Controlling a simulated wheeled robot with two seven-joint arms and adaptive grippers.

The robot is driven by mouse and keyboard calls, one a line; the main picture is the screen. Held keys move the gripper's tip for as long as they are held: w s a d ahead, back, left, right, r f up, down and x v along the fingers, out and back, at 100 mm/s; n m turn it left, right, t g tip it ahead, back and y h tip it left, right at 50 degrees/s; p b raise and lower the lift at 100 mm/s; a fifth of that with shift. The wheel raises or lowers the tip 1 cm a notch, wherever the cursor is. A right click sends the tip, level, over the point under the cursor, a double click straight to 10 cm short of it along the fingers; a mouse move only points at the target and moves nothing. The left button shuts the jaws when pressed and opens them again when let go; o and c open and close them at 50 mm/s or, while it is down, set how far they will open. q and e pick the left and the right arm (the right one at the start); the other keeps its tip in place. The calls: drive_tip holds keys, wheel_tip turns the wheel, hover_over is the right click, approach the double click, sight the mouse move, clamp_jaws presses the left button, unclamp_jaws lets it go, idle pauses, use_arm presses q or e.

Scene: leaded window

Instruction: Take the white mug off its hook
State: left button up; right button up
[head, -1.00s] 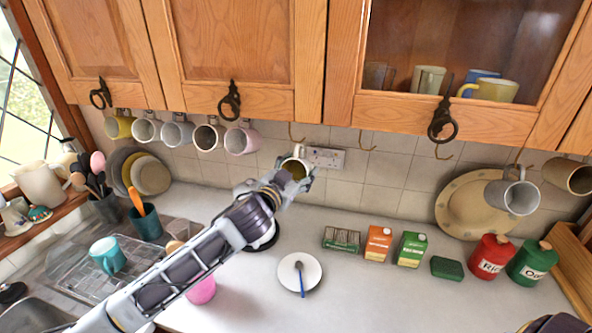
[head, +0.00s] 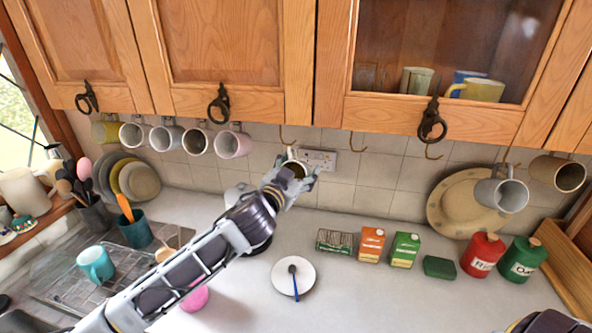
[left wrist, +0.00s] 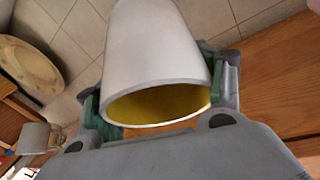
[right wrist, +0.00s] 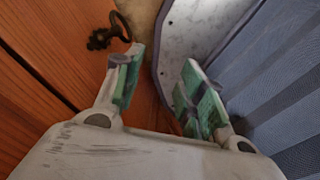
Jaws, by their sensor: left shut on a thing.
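The white mug (head: 294,168) is in the grip of my left gripper (head: 291,180), under the wall cabinets. In the left wrist view the white mug (left wrist: 155,50) sits between the two green-padded fingers, its yellow inside and rim facing the camera. A brass hook (head: 287,138) is just above the mug in the head view. The handle is close below it, and I cannot tell whether they touch. My right gripper (right wrist: 160,85) is open and empty in the right wrist view.
Several mugs hang to the left, the nearest being a pink mug (head: 233,144). An empty hook (head: 354,144) and a wall socket (head: 320,160) are to the right. A cabinet (head: 235,55) is above. Below, the counter holds a saucer with a spoon (head: 283,282) and cartons (head: 371,245).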

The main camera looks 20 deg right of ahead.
sight(307, 174)
use_arm(q)
drive_tip(key=shift+s+d+r+h, duration=0.15)
drive_tip(key=shift+s+d+r, duration=0.1)
drive_tip(key=shift+r, duration=0.35)
drive_tip(key=shift+s+d+r+h, duration=0.15)
drive_tip(key=shift+s+d+r, duration=0.1)
drive_tip(key=shift+r, duration=0.3)
drive_tip(key=shift+s+d, duration=0.2)
drive_tip(key=shift+d, duration=0.15)
drive_tip(key=shift+s+d+f+b, duration=0.15)
drive_tip(key=shift+s+f+b, duration=0.15)
drive_tip(key=shift+s+f, duration=0.15)
drive_tip(key=shift+a+f, duration=0.15)
drive_tip(key=shift+a, duration=0.25)
drive_tip(key=shift+s+f, duration=0.1)
drive_tip(key=shift+s, duration=0.35)
drive_tip(key=shift+s+a, duration=0.2)
drive_tip(key=shift+a, duration=0.2)
drive_tip(key=shift+s+a+f, duration=0.1)
drive_tip(key=shift+s+a, duration=0.1)
drive_tip(key=shift+s, duration=0.3)
drive_tip(key=shift+s+a+f, duration=0.1)
drive_tip(key=shift+s+a, duration=0.45)
drive_tip(key=shift+s, duration=0.2)
drive_tip(key=shift+s+a+f, duration=0.1)
drive_tip(key=shift+s+a, duration=0.45)
drive_tip(key=shift+s, duration=0.15)
